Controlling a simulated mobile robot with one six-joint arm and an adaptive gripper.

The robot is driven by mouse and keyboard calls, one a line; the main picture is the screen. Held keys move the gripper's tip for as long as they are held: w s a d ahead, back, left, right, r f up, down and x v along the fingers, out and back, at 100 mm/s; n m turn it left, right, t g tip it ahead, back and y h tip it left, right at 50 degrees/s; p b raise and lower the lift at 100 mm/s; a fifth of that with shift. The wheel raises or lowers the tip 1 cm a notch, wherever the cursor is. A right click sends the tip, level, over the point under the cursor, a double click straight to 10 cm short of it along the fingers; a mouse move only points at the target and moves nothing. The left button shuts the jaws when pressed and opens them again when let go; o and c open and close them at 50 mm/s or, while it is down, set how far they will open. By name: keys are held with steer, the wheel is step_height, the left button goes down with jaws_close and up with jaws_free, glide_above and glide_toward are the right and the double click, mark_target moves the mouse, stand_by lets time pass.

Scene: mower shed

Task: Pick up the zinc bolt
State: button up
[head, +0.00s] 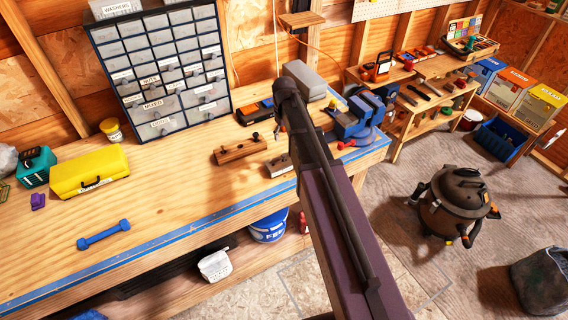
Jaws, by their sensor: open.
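I cannot make out a zinc bolt for certain at this size. A brown wooden block (240,150) with small dark knobs or bolt heads lies on the workbench (180,220). A shorter, paler block (279,166) with a dark knob lies to its right, partly beside my arm. My gripper (280,127) hangs at the far end of my arm, above the bench near these blocks. It is small, dark and partly hidden by the arm, and nothing shows held in it.
A drawer cabinet (165,70) stands at the back of the bench. A yellow case (89,171), a blue dumbbell-shaped tool (103,235) and a blue vise (353,118) are also on it. A shop vacuum (455,205) stands on the floor. The bench's front middle is clear.

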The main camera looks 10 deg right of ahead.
mark_target(284, 155)
steer(key=shift+f+b, duration=2.25)
steer(key=shift+f, duration=0.3)
steer(key=f+b, duration=0.3)
steer(key=shift+s+a, duration=0.15)
steer(key=shift+s, duration=0.2)
steer(key=shift+f+b, duration=1.1)
jaws_close()
